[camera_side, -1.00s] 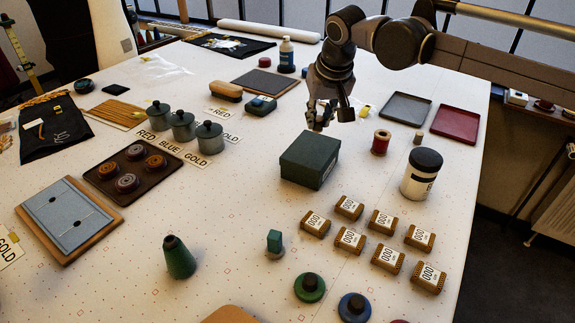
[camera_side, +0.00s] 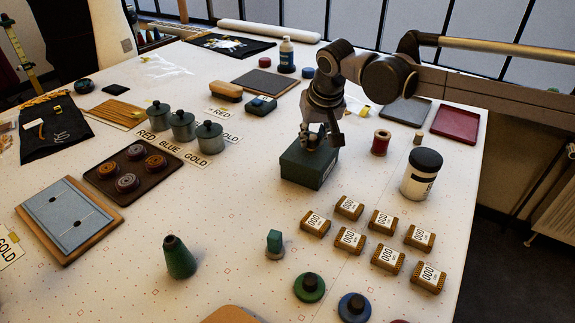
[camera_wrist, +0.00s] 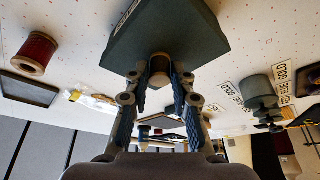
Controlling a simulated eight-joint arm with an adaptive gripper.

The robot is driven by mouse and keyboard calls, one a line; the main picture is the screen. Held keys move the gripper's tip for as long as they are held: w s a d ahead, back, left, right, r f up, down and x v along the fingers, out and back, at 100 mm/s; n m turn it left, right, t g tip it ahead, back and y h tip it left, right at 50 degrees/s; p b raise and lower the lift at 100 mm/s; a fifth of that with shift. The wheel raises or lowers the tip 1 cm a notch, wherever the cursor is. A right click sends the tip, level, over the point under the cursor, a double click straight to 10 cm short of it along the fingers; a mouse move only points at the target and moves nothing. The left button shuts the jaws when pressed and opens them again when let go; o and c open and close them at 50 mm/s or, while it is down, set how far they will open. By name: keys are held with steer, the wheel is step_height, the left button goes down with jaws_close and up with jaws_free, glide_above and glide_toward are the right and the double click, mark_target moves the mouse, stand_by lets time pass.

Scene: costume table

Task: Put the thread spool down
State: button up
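My gripper (camera_side: 312,143) is low over the dark green box (camera_side: 302,168), near its back edge. In the wrist view its fingers (camera_wrist: 160,78) are close on a small pale tan round-ended piece (camera_wrist: 159,65), which looks like a spool end; most of it is hidden. The green box (camera_wrist: 165,28) shows just beyond it; I cannot tell whether they touch. A red thread spool (camera_side: 380,143) stands upright on the table, right of the box and apart from my gripper; it also shows in the wrist view (camera_wrist: 35,53).
A small tan cylinder (camera_side: 418,138) stands beside the red spool. A white jar with a black lid (camera_side: 421,177) is to the right. Several labelled brown blocks (camera_side: 350,207) lie in front. Grey lidded pots (camera_side: 183,126) stand left. Trays (camera_side: 456,122) lie at the back right.

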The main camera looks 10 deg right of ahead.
steer(key=shift+o, duration=0.9)
steer(key=shift+r, duration=0.2)
steer(key=v, duration=1.1)
steer(key=s+d+r, duration=0.2)
steer(key=s+d, duration=0.2)
steer(key=d, duration=0.5)
steer(key=s+d+f+t, duration=0.1)
steer(key=s+d+f, duration=0.5)
steer(key=s+d, duration=0.4)
steer(key=s+d+f+t, duration=0.1)
steer(key=s+d+f, duration=0.6)
steer(key=s+d, duration=0.3)
steer(key=shift+s+f+t, duration=0.3)
steer(key=shift+s, duration=0.2)
